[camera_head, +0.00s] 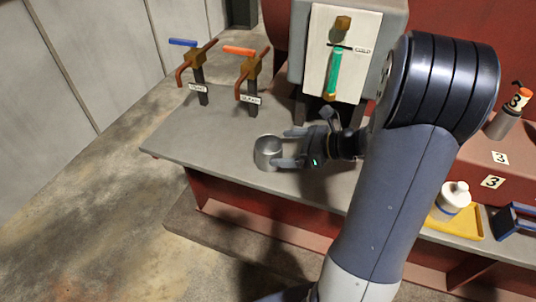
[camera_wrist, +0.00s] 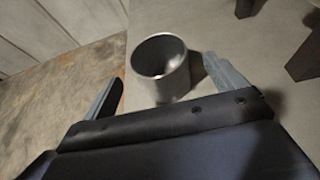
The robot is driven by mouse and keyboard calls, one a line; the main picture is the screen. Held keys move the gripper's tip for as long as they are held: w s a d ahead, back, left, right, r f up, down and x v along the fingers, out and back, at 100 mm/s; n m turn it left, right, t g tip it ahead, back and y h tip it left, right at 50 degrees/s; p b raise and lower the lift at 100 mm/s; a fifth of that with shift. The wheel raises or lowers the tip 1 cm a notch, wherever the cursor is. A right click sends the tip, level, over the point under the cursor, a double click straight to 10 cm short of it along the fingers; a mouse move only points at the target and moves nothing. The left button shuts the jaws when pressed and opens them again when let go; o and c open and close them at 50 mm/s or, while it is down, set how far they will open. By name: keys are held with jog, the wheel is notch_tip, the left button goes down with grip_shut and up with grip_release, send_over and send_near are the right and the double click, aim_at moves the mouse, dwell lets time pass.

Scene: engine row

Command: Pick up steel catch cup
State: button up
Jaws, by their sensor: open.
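The steel catch cup (camera_head: 267,153) stands upright on the grey bench top, left of my gripper in the head view. It is a plain open-topped metal cup. My gripper (camera_head: 286,147) is open, its fingers pointing left at the cup. In the wrist view the cup (camera_wrist: 160,68) lies ahead of the palm, in line with the space between the two spread fingers of my gripper (camera_wrist: 165,85). The cup looks nearer the right finger. I cannot tell whether either finger touches it.
Two brass taps, one with a blue handle (camera_head: 183,43) and one with an orange handle (camera_head: 239,51), stand behind the cup. A sight gauge panel (camera_head: 318,75) is at the back. A white bottle (camera_head: 453,197) stands on a yellow tray (camera_head: 468,226) at right. The bench's left part is clear.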

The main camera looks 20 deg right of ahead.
aim_at(257, 145)
jog(key=shift+r+x, duration=0.2)
jog(key=shift+x, duration=1.5)
jog(key=shift+r+x, duration=0.2)
jog(key=shift+x, duration=1.55)
jog(key=shift+a, duration=0.1)
jog(key=c, duration=1.1)
jog(key=shift+r, duration=0.1)
